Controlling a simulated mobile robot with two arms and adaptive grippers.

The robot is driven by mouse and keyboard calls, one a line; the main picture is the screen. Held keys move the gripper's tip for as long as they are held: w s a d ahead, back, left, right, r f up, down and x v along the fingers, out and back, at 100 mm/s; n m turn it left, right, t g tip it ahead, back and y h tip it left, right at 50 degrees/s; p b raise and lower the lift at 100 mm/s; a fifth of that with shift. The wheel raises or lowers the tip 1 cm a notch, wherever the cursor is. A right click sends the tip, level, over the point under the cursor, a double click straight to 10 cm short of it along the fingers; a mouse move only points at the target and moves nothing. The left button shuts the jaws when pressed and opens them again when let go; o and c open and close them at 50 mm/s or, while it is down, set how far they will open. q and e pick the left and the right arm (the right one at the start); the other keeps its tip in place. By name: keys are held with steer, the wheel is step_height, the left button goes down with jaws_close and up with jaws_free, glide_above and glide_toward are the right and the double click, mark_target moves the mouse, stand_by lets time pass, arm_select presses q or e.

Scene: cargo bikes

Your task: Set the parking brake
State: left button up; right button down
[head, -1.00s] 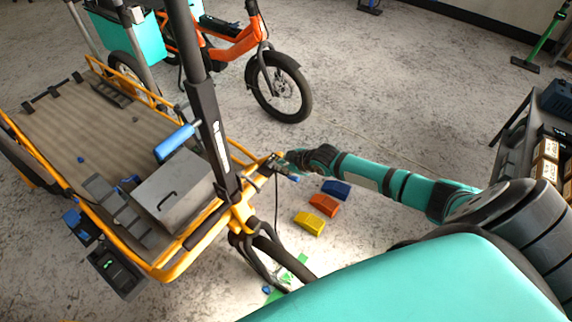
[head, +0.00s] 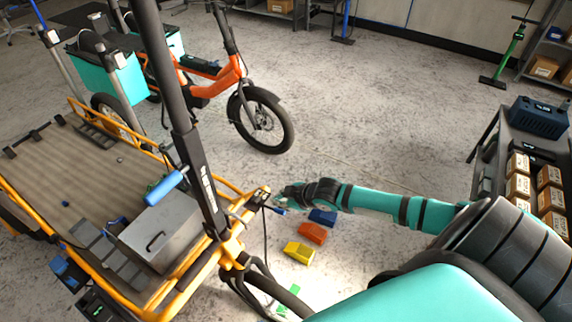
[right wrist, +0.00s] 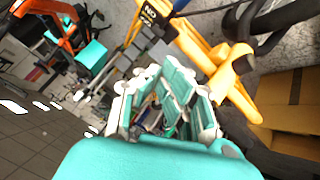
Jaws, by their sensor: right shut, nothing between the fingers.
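The yellow-framed cargo bike (head: 178,293) stands at the left in the head view, with a wooden load deck (head: 75,172). A blue grip (head: 166,187) sticks out beside its black steering column. A small blue-tipped part (head: 280,210) shows near the frame's front corner; I cannot tell whether it is the parking brake. My right gripper (head: 287,194) is just right of that corner, shut and empty. In the right wrist view the right gripper (right wrist: 165,98) is below a yellow bracket (right wrist: 205,50) with a black labelled box (right wrist: 153,14). Contact cannot be told. My left gripper is out of view.
Blue (head: 322,217), orange (head: 312,233) and yellow (head: 299,253) blocks lie on the floor below my right arm. A grey box (head: 158,232) sits on the deck. An orange bike (head: 215,85) stands behind. A shelf with cartons (head: 518,186) is at the right.

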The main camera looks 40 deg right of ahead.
steer(key=shift+s+d+r, duration=0.1)
steer(key=shift+s+r, duration=0.25)
steer(key=shift+s, duration=0.2)
steer(key=shift+s+d+r, duration=0.1)
steer(key=shift+s+r, duration=0.2)
steer(key=shift+s, duration=0.25)
steer(key=s+d+f+m+g+h, duration=0.1)
steer(key=s+d+f+m, duration=0.1)
steer(key=s+f, duration=0.65)
steer(key=s+d+f+m+g+h, duration=0.1)
steer(key=s+f+m+g+h, duration=0.15)
steer(key=f, duration=1.15)
steer(key=s+a+f+g, duration=0.1)
steer(key=s+a+f, duration=0.3)
steer(key=s, duration=0.5)
steer(key=s+a+f+m+g+y, duration=0.1)
steer(key=s+a+f, duration=0.3)
steer(key=s, duration=0.6)
steer(key=s+a+f+m+g, duration=0.1)
steer(key=s+a+f, duration=0.3)
steer(key=s, duration=0.6)
step_height(320, 180, down, 3)
steer(key=shift+s+a+r+g, duration=0.15)
steer(key=shift+a+g, duration=0.2)
steer(key=shift+g, duration=0.3)
